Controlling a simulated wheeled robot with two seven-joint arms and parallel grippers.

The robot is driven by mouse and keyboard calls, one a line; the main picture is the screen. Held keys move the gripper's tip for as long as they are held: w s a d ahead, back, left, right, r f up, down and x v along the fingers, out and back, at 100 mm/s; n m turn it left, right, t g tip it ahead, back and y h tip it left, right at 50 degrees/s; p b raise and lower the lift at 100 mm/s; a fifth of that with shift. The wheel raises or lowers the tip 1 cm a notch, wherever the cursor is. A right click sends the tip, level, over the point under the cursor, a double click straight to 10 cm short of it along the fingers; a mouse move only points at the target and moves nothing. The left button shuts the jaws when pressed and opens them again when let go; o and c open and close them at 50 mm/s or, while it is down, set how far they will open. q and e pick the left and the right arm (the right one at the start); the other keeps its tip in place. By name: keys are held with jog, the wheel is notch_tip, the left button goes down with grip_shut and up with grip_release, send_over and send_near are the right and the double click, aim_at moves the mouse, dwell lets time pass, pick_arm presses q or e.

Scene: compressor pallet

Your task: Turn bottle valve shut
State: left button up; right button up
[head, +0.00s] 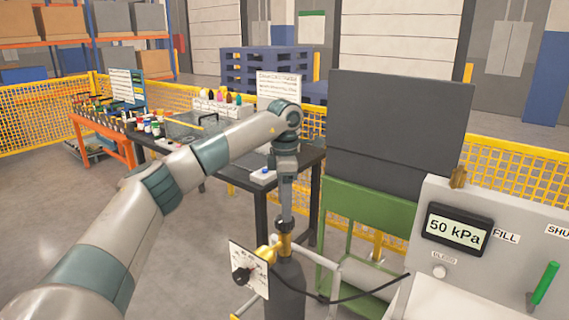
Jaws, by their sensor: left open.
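A dark gas bottle (286,290) stands upright at the bottom middle, with a brass valve (285,245) on top. My left gripper (285,226) points straight down directly above the valve. It is open, but its fingers are small and dark here, so I cannot tell whether they touch the valve's top or stand around it. A white plate with a black knob (242,276) is beside the valve on the left. A black hose (362,294) runs right from the bottle area. My right gripper is not in view.
A grey panel (460,270) at right has a display (457,231) reading 50 kPa, labels FILL and BLEED, and a green lever (543,284). A green stand (362,207) with a dark board (398,125) is behind. A cluttered bench (305,158) stands back left.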

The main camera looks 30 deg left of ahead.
pick_arm(q)
notch_tip(320, 180, up, 13)
jog(key=b, duration=0.1)
jog(key=shift+r, duration=0.15)
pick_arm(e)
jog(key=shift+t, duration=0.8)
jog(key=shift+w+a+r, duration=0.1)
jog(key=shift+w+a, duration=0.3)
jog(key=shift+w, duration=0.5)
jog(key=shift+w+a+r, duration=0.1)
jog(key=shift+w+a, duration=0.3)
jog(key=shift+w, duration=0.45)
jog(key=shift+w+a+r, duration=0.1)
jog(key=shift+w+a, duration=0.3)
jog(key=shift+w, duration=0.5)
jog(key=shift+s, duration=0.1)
